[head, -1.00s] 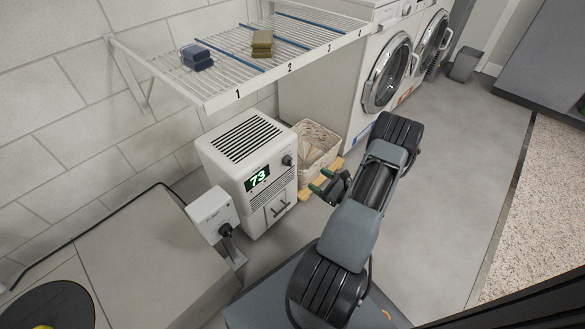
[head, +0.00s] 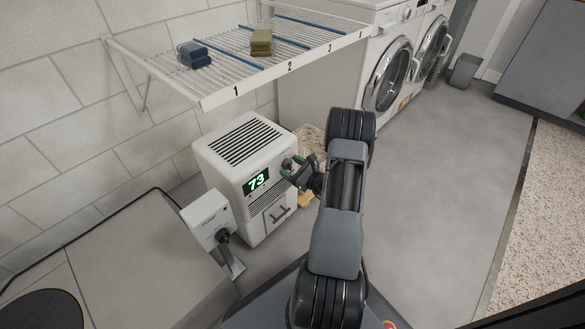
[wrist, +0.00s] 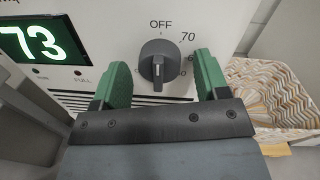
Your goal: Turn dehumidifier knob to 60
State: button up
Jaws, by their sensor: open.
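The white dehumidifier (head: 222,159) stands by the wall, its green display (head: 256,181) reading 73; the display also shows in the wrist view (wrist: 38,40). Its dark knob (wrist: 159,62) is on the front panel, right of the display. OFF is printed above the knob and 70 to its upper right; lower numbers on the right are partly hidden by a finger. A light mark on the knob points down. My gripper (wrist: 160,82) is open, its green fingers on either side of the knob with gaps. In the head view my gripper (head: 290,171) is at the panel and largely covers the knob.
A patterned wicker basket (wrist: 275,90) stands right of the dehumidifier, partly behind my arm. A white wire shelf (head: 225,75) with folded cloths hangs above. Floor at right is clear.

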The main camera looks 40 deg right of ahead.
jog(key=shift+c, duration=0.5)
jog(key=c, duration=0.7)
jog(key=shift+d, duration=0.2)
jog(key=shift+c, duration=0.6)
jog(key=shift+a, duration=0.15)
jog(key=shift+m, duration=0.3)
